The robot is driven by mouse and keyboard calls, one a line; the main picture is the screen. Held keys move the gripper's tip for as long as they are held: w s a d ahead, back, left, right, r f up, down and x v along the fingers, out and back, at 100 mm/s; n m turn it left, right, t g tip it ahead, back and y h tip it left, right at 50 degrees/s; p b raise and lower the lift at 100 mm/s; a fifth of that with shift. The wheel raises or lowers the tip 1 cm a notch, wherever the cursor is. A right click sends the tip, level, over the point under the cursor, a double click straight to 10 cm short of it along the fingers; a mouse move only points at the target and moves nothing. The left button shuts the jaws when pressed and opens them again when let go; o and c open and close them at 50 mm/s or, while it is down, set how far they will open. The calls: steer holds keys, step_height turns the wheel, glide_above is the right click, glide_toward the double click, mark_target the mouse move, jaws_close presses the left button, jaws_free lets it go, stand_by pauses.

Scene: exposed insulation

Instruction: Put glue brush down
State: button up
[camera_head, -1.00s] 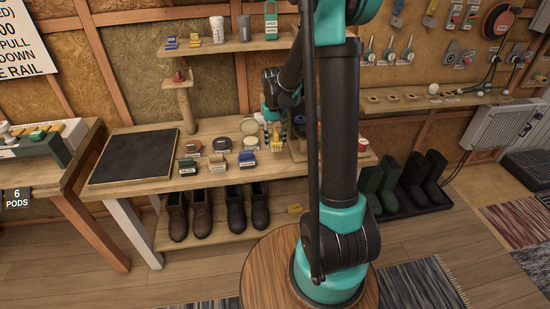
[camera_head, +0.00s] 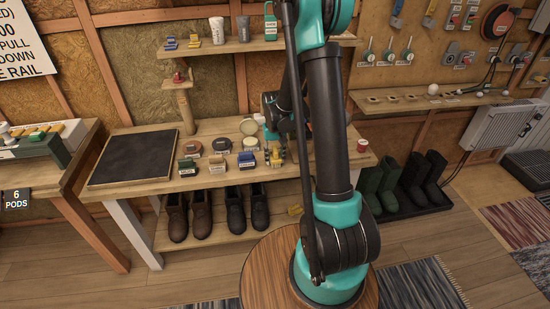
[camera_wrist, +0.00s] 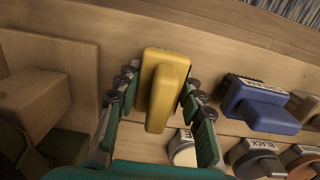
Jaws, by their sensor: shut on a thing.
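A yellow brush (camera_wrist: 165,82), which I take to be the glue brush, is between the two fingers of my gripper (camera_wrist: 158,92) in the wrist view. The fingers are shut on its sides. In the head view my gripper (camera_head: 274,156) is low over the front part of the wooden workbench (camera_head: 150,184), right of a blue brush (camera_head: 247,160). The yellow brush (camera_head: 277,158) shows there as a small patch. I cannot tell whether it touches the bench top.
The blue brush (camera_wrist: 260,104) lies close to the right in the wrist view. Round tins (camera_head: 222,145) and a green brush (camera_head: 187,167) stand farther left on the bench. A wooden block (camera_wrist: 32,100) is left of my gripper. A dark mat (camera_head: 132,157) covers the bench's left end.

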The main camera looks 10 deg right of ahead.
mark_target(275, 149)
steer(key=o, duration=1.2)
steer(key=shift+f, duration=0.1)
steer(key=r, duration=1.2)
steer(key=shift+w, duration=0.2)
steer(key=shift+s+r, duration=0.15)
steer(key=shift+s, duration=0.05)
steer(key=s+d+f+t, duration=0.1)
steer(key=s+d+t, duration=0.1)
steer(key=s, duration=0.9)
steer(key=s+d+f+t, duration=0.1)
steer(key=s+d+t, duration=0.1)
steer(key=s, duration=0.9)
steer(key=shift+f+t, duration=0.3)
